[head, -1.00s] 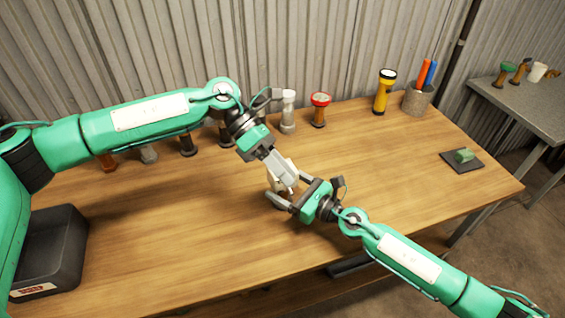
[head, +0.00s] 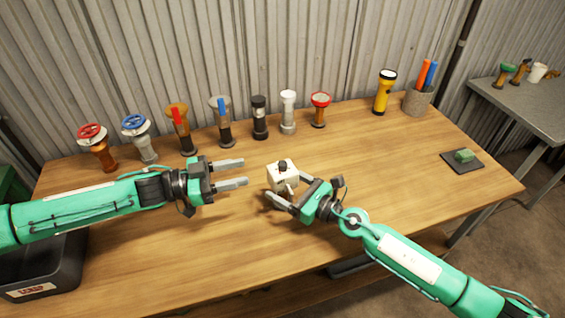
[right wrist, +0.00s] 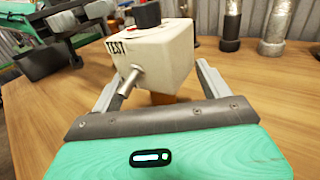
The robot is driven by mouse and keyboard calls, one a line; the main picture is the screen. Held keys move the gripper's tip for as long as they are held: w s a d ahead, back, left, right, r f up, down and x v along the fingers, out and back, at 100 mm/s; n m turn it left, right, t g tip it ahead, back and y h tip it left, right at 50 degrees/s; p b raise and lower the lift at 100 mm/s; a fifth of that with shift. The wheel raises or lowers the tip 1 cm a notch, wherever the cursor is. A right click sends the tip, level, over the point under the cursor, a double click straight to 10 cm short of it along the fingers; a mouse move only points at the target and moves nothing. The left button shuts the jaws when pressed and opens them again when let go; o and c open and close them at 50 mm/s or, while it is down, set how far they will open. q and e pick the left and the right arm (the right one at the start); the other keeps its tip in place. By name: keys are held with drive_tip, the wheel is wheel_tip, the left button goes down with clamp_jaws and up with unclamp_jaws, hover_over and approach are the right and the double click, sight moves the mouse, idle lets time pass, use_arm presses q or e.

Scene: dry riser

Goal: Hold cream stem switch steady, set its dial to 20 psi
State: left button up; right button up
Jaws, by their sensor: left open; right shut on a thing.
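The cream stem switch (head: 283,178) is a cream box with a black dial (head: 282,164) on top. It stands upright on the middle of the table. The right wrist view shows the switch (right wrist: 158,56), its black dial (right wrist: 147,15), a "TEST" label, a metal side stub and a brown stem (right wrist: 162,98) below. My right gripper (head: 283,197) is shut on the switch low down, around the stem. My left gripper (head: 244,172) is open and empty, pointing right, a short gap left of the switch. The dial's setting is too small to read.
Several valves and fittings stand along the back, among them a red-wheel valve (head: 91,133) and a white fitting (head: 288,112). A yellow flashlight (head: 384,93) and a pen cup (head: 418,101) are back right. A dark bin (head: 40,278) is front left. The table's front is clear.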

sight(283, 163)
use_arm(q)
drive_tip(key=shift+n, duration=0.3)
drive_tip(key=x, duration=1.1)
drive_tip(key=shift+w+d+f, duration=0.1)
drive_tip(key=shift+w+d, duration=0.2)
drive_tip(key=shift+c, duration=0.4)
clamp_jaws()
